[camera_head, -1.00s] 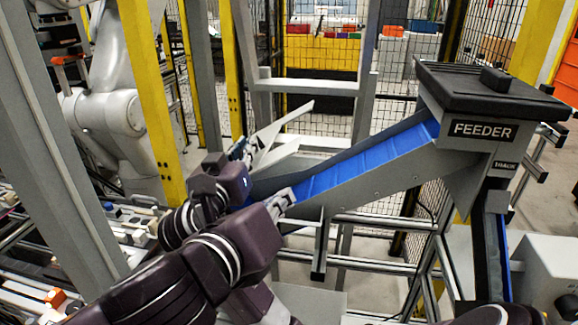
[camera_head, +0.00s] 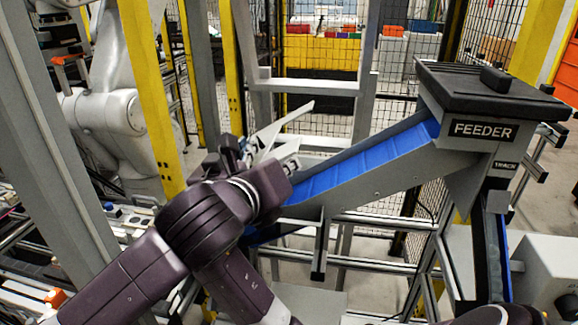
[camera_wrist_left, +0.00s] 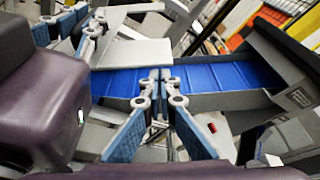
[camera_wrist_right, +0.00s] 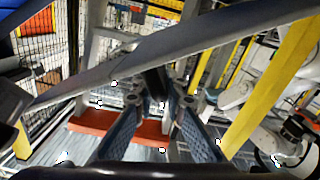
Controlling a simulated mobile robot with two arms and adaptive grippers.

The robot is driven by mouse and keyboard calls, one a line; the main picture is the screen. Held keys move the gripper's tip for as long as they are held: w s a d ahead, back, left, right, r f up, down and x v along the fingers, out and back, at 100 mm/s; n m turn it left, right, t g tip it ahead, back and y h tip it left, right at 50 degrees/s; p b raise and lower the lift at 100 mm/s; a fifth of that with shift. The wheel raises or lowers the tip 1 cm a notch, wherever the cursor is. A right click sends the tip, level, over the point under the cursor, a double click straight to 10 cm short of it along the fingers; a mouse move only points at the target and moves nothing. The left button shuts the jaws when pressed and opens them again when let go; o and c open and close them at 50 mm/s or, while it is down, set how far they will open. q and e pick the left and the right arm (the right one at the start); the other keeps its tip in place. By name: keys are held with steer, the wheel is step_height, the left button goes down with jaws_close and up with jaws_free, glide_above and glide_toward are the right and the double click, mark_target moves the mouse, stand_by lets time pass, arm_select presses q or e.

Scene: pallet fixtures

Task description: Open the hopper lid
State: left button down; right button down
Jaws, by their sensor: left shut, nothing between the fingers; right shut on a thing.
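A light grey slanted panel (camera_head: 284,123), apparently the hopper lid, stands tilted up at the lower end of the blue feeder chute. My right gripper (camera_head: 245,148) is shut at its lower left edge. In the right wrist view the panel (camera_wrist_right: 210,38) runs across above the fingers (camera_wrist_right: 160,85), which meet at its edge. My left gripper (camera_head: 291,160) is shut and empty, just right of the right one. In the left wrist view its fingertips (camera_wrist_left: 160,76) meet over the blue chute, below a flat grey plate (camera_wrist_left: 130,54). My left forearm hides much of the hopper area.
The blue chute (camera_head: 365,160) climbs right to the FEEDER box, whose black cover (camera_head: 485,88) is down. A yellow post (camera_head: 153,95) and a white robot arm (camera_head: 105,112) stand left. A grey frame post (camera_head: 366,100) rises behind. Metal rails run below the chute.

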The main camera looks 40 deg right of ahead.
steer(key=shift+f, duration=0.1)
arm_select(q)
steer(key=shift+w+a+r, duration=0.3)
steer(key=shift+w+r, duration=0.15)
steer(key=shift+r, duration=0.3)
steer(key=shift+w+a+r+n, duration=0.15)
steer(key=shift+w+r+n, duration=0.05)
steer(key=shift+n, duration=0.1)
arm_select(e)
steer(key=shift+w+f, duration=0.1)
steer(key=shift+f, duration=0.1)
steer(key=c, duration=2.2)
jaws_free()
steer(key=shift+c, duration=0.2)
arm_select(q)
steer(key=shift+w+a+f, duration=0.1)
arm_select(e)
steer(key=shift+o, duration=1.1)
steer(key=shift+w+a, duration=0.1)
steer(key=shift+r, duration=0.1)
arm_select(q)
steer(key=shift+f, duration=0.1)
